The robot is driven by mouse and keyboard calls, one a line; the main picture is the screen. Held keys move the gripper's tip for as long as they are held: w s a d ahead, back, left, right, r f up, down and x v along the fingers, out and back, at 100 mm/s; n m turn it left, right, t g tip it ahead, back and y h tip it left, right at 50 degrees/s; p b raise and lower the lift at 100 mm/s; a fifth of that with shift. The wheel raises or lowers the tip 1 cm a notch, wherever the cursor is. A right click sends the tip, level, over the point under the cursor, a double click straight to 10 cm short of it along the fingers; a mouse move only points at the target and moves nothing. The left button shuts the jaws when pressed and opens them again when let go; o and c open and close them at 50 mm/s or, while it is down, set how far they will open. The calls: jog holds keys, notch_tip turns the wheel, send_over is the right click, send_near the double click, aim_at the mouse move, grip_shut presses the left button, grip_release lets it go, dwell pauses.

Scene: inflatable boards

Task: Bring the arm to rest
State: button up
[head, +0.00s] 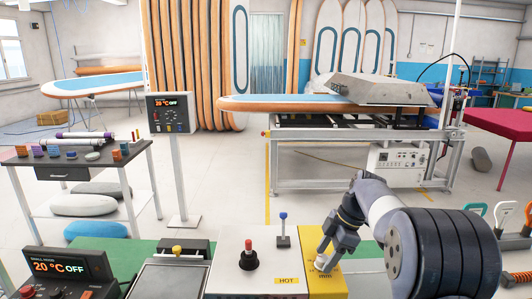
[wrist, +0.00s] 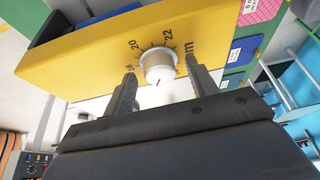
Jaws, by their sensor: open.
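My gripper (head: 325,259) is at the yellow box (head: 318,240) on the bench in front of me. In the wrist view my gripper (wrist: 160,85) is open, with one finger on each side of a white round knob (wrist: 160,66). The knob sits on the yellow face and has a dark and red pointer mark; a scale with 18, 20 and 22 surrounds it. The fingers look apart from the knob, with gaps on both sides. In the head view the knob is partly hidden by the gripper.
Left of the yellow box stands a white box (head: 232,262) with a red-topped lever (head: 248,252) and a blue-topped lever (head: 283,228). A control screen (head: 66,267) reads 20 °C OFF. Behind, a long board (head: 280,103) lies on a press frame. Open floor lies between.

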jog(key=m+t, duration=0.1)
jog(key=m, duration=0.1)
jog(key=m+b, duration=0.1)
jog(key=m, duration=0.1)
jog(key=shift+s+t, duration=0.2)
jog(key=shift+t, duration=0.2)
jog(key=m, duration=0.2)
jog(key=m+t+h, duration=0.1)
jog(key=m, duration=0.1)
jog(key=shift+s+a+m+t, duration=0.1)
jog(key=shift+m+t, duration=0.2)
jog(key=shift+m, duration=0.1)
jog(key=m+h, duration=0.1)
jog(key=m, duration=0.2)
jog(key=m+t+h, duration=0.1)
jog(key=m, duration=0.2)
jog(key=shift+s+a, duration=0.1)
jog(key=shift+a, duration=0.1)
jog(key=shift+m+h+b, duration=0.3)
jog(key=shift+m+h, duration=0.3)
jog(key=shift+m, duration=0.9)
jog(key=shift+a, duration=0.1)
jog(key=shift+r, duration=0.1)
